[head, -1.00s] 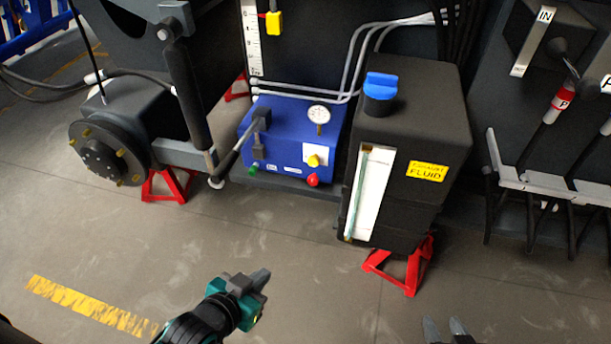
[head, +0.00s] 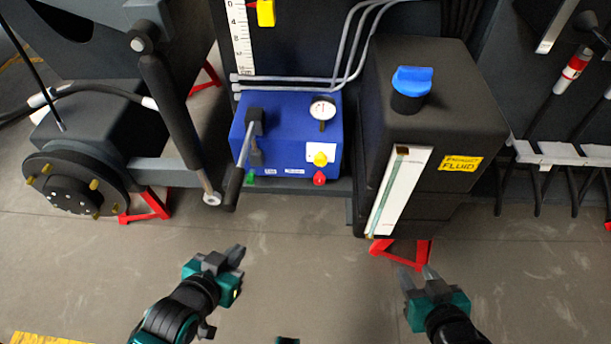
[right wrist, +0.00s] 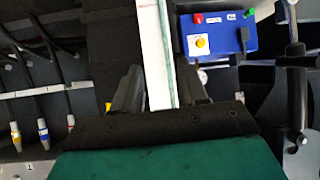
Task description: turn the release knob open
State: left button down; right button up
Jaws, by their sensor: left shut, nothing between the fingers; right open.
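The blue pump box (head: 272,132) stands on a low shelf in the middle of the head view. Its front carries a yellow knob (head: 320,159) by a white plate, a red knob (head: 320,178) and a green knob (head: 250,180); I cannot tell from labels which is the release knob. The right wrist view shows the box upside down, with the yellow knob (right wrist: 201,43) and red knob (right wrist: 198,18). My left gripper (head: 236,255) is shut and empty, over the floor in front of the box. My right gripper (head: 416,272) is open and empty, in front of the fluid tank, touching nothing.
A dark fluid tank (head: 455,115) with a blue cap (head: 411,80) stands right of the box. A pump lever (head: 236,182) sticks out at the box's left front. A wheel hub (head: 75,188) is at left. Red stands (head: 148,207) stand below. The floor in front is clear.

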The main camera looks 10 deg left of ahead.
aim_at(319, 178)
jog(key=i+j, duration=0.1)
jog(key=j, duration=0.2)
jog(key=i+j, duration=0.1)
jog(key=j, duration=0.2)
jog(key=i+j, duration=0.1)
jog(key=j, duration=0.25)
jog(key=i+j, duration=0.3)
jog(key=j, duration=0.15)
jog(key=i+j, duration=0.3)
jog(key=j, duration=0.15)
